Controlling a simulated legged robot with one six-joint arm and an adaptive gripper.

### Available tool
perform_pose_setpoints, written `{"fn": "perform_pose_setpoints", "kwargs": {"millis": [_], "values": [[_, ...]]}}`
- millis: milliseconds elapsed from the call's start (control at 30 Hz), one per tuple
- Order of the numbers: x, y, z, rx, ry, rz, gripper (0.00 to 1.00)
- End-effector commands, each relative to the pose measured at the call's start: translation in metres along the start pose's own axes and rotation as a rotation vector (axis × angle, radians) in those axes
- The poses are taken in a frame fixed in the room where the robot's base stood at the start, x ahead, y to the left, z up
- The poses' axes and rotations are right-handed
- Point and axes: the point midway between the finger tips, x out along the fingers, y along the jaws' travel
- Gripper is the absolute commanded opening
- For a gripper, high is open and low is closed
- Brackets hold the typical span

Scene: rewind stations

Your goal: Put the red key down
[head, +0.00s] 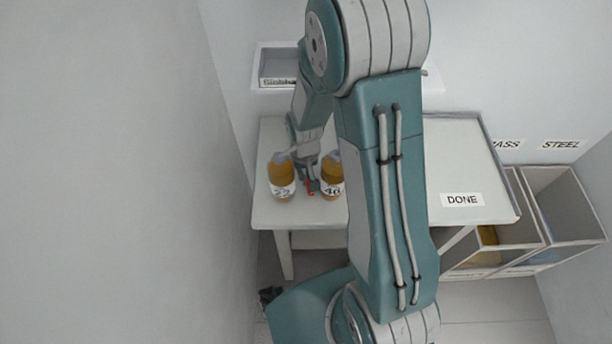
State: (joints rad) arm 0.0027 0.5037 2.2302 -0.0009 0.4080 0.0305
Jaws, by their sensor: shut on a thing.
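The red key (310,187) shows as a small red shape low between two amber bottles on the white table (262,217). My gripper (312,184) points down between the bottles, near the table's front left part, and is shut on the red key. The key is mostly hidden by the fingers. I cannot tell whether it touches the tabletop.
The left bottle (281,175) and the right bottle (331,172) stand close on each side of my gripper. Bins (565,205) stand on the floor at right. A shelf (262,85) is behind.

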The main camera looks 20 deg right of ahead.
Motion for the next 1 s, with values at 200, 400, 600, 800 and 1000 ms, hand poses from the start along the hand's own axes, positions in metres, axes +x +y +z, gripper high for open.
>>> {"fn": "perform_pose_setpoints", "kwargs": {"millis": [200,400,600,800,1000], "values": [[-0.015,0.001,-0.001,0.0,0.004,-0.001,0.0],[-0.046,0.0,-0.001,0.0,0.006,0.0,0.0],[-0.082,0.0,-0.001,0.0,0.006,0.0,0.0],[-0.121,0.0,-0.001,0.0,0.006,0.0,0.0],[-0.155,0.0,0.0,0.0,0.004,0.0,0.0]]}}
